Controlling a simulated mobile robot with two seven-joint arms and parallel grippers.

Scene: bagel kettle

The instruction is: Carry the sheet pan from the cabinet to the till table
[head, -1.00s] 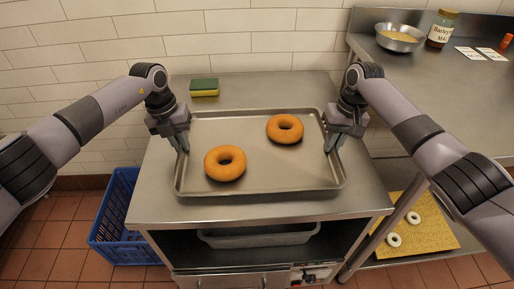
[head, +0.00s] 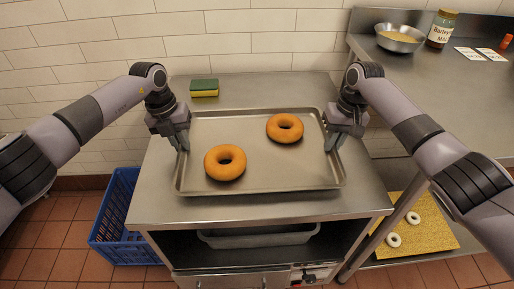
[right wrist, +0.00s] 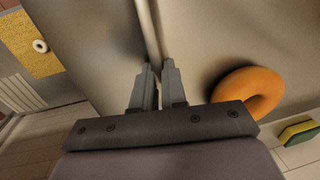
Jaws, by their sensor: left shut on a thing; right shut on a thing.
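The sheet pan (head: 260,178) is a shallow metal tray with two orange-brown bagels on it, one left of centre (head: 225,162) and one at the back right (head: 285,128). It is on or just above the steel cabinet top (head: 160,190); I cannot tell if there is a gap. My left gripper (head: 183,146) is shut on the pan's left rim. My right gripper (head: 331,145) is shut on its right rim. In the right wrist view, the right gripper's fingers (right wrist: 158,75) close on the pan's rim (right wrist: 149,30). The till table is not clearly identifiable.
A green and yellow sponge (head: 204,88) lies behind the pan. A steel counter (head: 440,90) at right holds a bowl (head: 399,38), a jar (head: 441,28) and cards. A blue crate (head: 115,220) stands on the floor at left. A yellow board (head: 420,235) with pale rings lies on the lower shelf at right.

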